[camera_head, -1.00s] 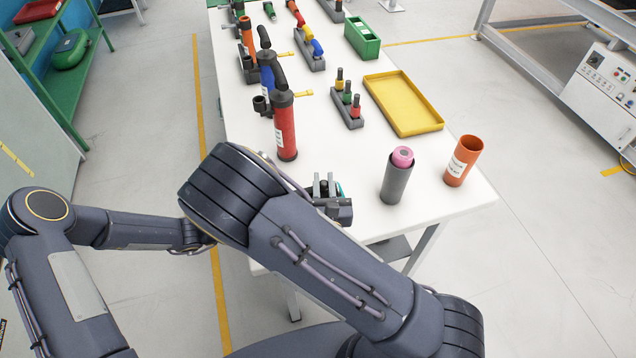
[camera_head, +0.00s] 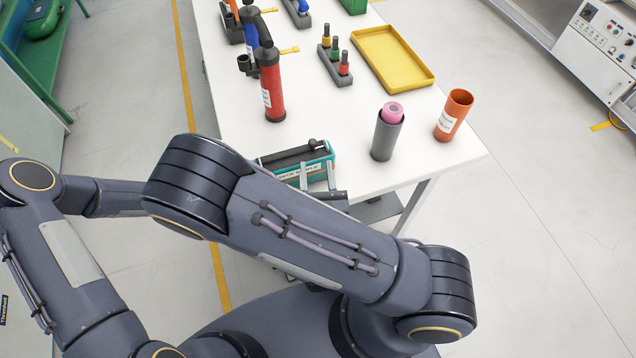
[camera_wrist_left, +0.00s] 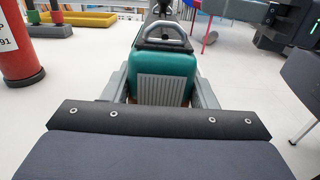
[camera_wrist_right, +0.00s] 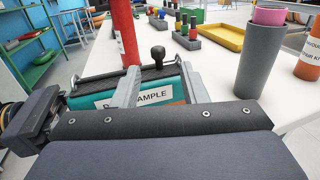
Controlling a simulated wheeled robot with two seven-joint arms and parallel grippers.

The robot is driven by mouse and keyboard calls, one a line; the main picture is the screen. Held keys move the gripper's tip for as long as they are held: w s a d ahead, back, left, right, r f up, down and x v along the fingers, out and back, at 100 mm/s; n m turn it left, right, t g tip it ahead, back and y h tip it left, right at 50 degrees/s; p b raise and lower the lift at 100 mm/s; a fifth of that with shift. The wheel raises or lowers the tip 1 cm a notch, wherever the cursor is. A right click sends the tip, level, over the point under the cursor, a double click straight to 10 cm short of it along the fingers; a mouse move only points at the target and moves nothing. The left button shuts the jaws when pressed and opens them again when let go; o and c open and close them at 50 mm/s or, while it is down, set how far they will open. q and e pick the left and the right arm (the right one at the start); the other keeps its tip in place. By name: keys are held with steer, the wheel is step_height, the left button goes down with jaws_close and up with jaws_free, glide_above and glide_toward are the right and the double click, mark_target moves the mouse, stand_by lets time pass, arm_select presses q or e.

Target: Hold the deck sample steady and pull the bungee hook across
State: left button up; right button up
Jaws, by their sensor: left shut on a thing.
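The teal deck sample (camera_head: 325,152) lies at the table's near edge, with a dark top and a white label. In the left wrist view, my left gripper (camera_wrist_left: 162,88) is shut on the end of the deck sample (camera_wrist_left: 164,62), below a metal handle. The left gripper is hidden in the head view. My right gripper (camera_head: 317,174) is at the sample's near long side. In the right wrist view, its fingers (camera_wrist_right: 162,80) stand apart. A black ball-ended knob (camera_wrist_right: 158,52), perhaps the bungee hook's grip, shows between and beyond them; I see no contact.
A red pump (camera_head: 272,90) stands behind the sample. A grey cylinder with a pink roll (camera_head: 387,135) and an orange cup (camera_head: 453,115) stand to the right. A yellow tray (camera_head: 393,60) lies farther back. White tabletop is free between them.

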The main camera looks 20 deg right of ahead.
arm_select(q)
steer(key=shift+f, duration=0.1)
arm_select(e)
steer(key=v, duration=0.3)
steer(key=shift+s, duration=0.3)
arm_select(q)
steer(key=o, duration=1.1)
steer(key=shift+o, duration=0.2)
